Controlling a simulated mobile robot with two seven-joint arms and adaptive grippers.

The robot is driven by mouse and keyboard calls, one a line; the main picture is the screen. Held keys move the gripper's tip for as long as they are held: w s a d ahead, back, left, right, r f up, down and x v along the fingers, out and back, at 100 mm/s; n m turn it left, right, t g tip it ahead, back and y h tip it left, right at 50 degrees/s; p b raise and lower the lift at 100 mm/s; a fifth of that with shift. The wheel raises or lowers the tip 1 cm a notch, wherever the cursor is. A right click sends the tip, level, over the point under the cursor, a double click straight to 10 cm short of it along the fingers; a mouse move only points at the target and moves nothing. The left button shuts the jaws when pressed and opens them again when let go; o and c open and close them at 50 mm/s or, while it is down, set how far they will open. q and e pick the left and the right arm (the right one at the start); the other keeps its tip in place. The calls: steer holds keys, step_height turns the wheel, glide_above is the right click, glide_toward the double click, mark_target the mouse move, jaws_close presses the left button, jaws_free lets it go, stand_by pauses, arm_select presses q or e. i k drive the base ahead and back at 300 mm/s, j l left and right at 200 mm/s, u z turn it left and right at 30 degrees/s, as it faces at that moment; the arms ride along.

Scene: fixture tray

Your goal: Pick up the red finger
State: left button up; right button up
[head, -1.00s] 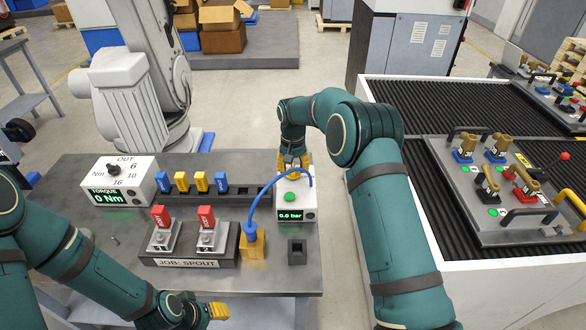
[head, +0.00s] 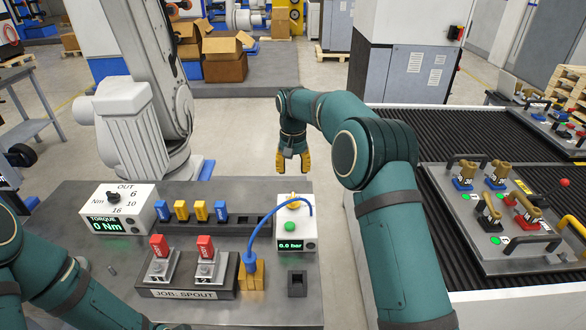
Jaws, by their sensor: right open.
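Two red fingers stand upright in grey metal holders on the dark block labelled JOB: SPOUT (head: 183,294): a left red finger (head: 159,245) and a right red finger (head: 206,247). No gripper touches either one. My right gripper (head: 292,165) points down with yellow fingertips apart and empty. It hangs beyond and above the white pressure box (head: 290,244), well away from the red fingers. My left arm shows at the lower left, but its gripper is outside the picture.
A rack (head: 190,226) holds blue and yellow fingers, with dark empty slots at its right. A torque box (head: 118,208) stands at left. A blue hose (head: 253,235) arcs from the pressure box to a yellow block (head: 252,280). A black socket (head: 297,283) stands at right.

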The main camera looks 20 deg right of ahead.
mark_target(159, 243)
steer(key=k, duration=1)
